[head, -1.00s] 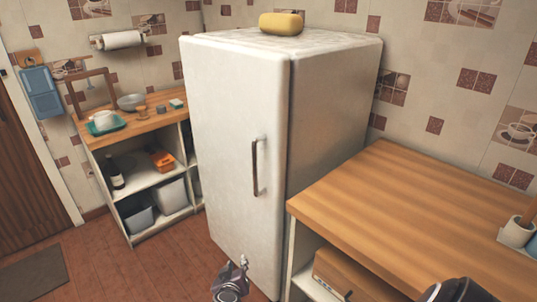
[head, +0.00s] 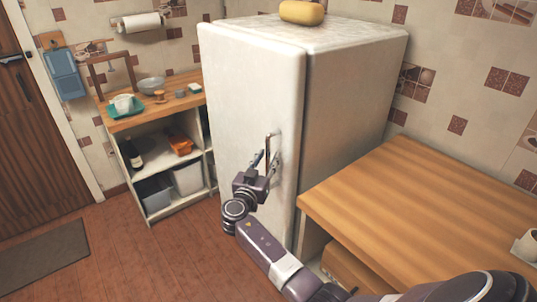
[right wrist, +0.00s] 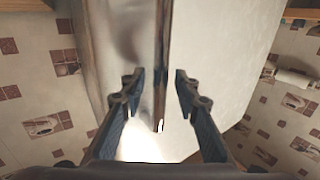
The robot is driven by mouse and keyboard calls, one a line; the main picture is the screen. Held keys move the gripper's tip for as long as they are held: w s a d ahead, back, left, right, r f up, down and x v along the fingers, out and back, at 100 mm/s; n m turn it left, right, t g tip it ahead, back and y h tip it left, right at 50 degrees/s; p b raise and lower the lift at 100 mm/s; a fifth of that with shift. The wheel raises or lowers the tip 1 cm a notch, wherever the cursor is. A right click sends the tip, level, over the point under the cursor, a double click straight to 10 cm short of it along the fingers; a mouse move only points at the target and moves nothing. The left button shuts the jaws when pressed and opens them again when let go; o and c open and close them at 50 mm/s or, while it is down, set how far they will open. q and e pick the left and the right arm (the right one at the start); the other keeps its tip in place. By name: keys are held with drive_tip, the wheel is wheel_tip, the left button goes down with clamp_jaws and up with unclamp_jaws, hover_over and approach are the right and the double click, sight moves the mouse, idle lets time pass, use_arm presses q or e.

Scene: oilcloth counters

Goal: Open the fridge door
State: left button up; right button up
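The white fridge (head: 245,95) stands in the middle of the head view, its door shut. Its dark upright bar handle (head: 268,150) is near the door's right edge. My right gripper (head: 265,158) is at the handle, its fingers on either side. In the right wrist view the open fingers (right wrist: 159,95) straddle the handle (right wrist: 160,50), with a gap on both sides. My left gripper is in neither view.
A wooden counter (head: 430,210) stands close on the fridge's right, beside my right arm. An open shelf unit (head: 150,205) with a wooden top stands at left. A yellow item (head: 302,12) lies on the fridge.

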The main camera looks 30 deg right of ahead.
drive_tip(key=shift+w+d, duration=0.25)
drive_tip(key=shift+d, duration=0.05)
drive_tip(key=shift+c, duration=0.3)
clamp_jaws()
